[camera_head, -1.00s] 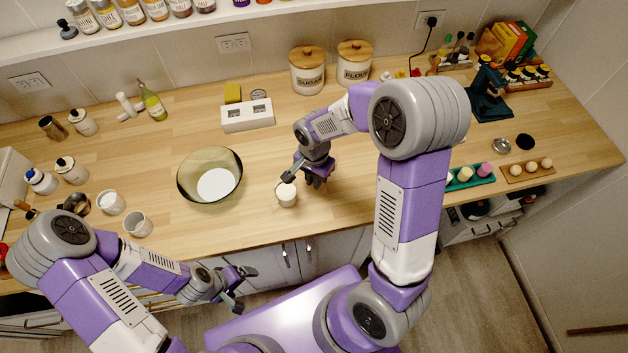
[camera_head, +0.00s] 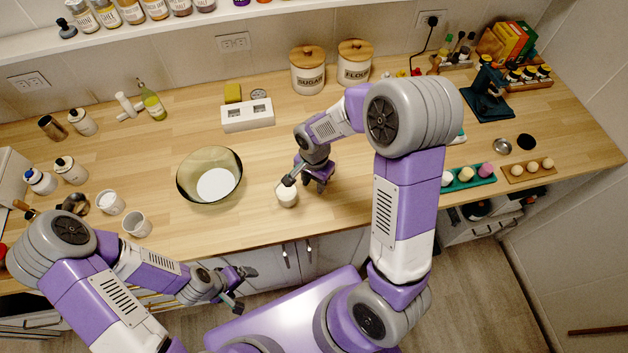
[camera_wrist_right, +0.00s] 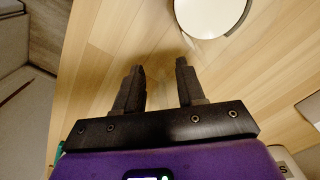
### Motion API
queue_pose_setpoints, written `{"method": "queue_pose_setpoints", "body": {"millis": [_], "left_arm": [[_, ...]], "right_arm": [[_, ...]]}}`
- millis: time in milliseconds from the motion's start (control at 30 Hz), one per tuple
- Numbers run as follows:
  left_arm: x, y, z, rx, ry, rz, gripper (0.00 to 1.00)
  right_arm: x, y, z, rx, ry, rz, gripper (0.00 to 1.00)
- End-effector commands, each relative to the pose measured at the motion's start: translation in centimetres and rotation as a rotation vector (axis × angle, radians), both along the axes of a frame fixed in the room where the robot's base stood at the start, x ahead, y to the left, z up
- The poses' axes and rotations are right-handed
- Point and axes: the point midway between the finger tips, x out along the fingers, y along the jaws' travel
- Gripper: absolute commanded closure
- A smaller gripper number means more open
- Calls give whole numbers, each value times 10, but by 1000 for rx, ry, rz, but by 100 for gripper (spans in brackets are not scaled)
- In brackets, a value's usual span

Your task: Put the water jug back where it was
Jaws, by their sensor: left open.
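A small whitish cup-like vessel (camera_head: 287,197), which may be the water jug, stands on the counter near its front edge, right of the glass bowl. My right gripper (camera_head: 305,182) is low over the counter beside it, at its upper right. In the right wrist view the fingers (camera_wrist_right: 159,85) are apart with bare wood between them. A round white top (camera_wrist_right: 210,12), probably this vessel's, lies beyond the fingertips. Whether a finger touches it is unclear. My left gripper (camera_head: 240,288) is open and empty in front of the counter.
The glass bowl (camera_head: 209,175) with white contents stands left of the vessel. Two whitish cups (camera_head: 110,203) (camera_head: 138,224) stand further left. A white box (camera_head: 247,116) and sugar and flour canisters (camera_head: 308,72) (camera_head: 354,63) stand behind. Counter between bowl and vessel is clear.

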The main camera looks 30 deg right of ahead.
Motion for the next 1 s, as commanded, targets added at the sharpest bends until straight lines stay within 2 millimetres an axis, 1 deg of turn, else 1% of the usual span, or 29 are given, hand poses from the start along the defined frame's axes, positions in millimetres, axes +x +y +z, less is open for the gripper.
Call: {"method": "queue_pose_setpoints", "body": {"millis": [67, 167, 400, 500, 600, 700, 800, 1000], "left_arm": [[0, 0, 4, 0, 0, 0, 7], [0, 0, 6, 0, 0, 0, 7], [0, 0, 14, 0, 0, 0, 7], [0, 0, 16, 0, 0, 0, 7], [0, 0, 18, 0, 0, 0, 7], [0, 0, 19, 0, 0, 0, 7], [0, 0, 20, 0, 0, 0, 7], [0, 0, 20, 0, 0, 0, 7]], "right_arm": [[0, 0, 5, 0, 0, -1, 61], [2, 0, 20, 0, -4, 0, 61], [3, -1, 74, 1, -8, -1, 61], [3, -1, 93, 1, -6, 0, 61], [3, -1, 108, 0, -4, 0, 61], [3, -2, 117, 1, -2, 0, 61], [3, -2, 122, 1, -1, 0, 61], [3, -2, 123, 0, 0, 0, 61]]}}
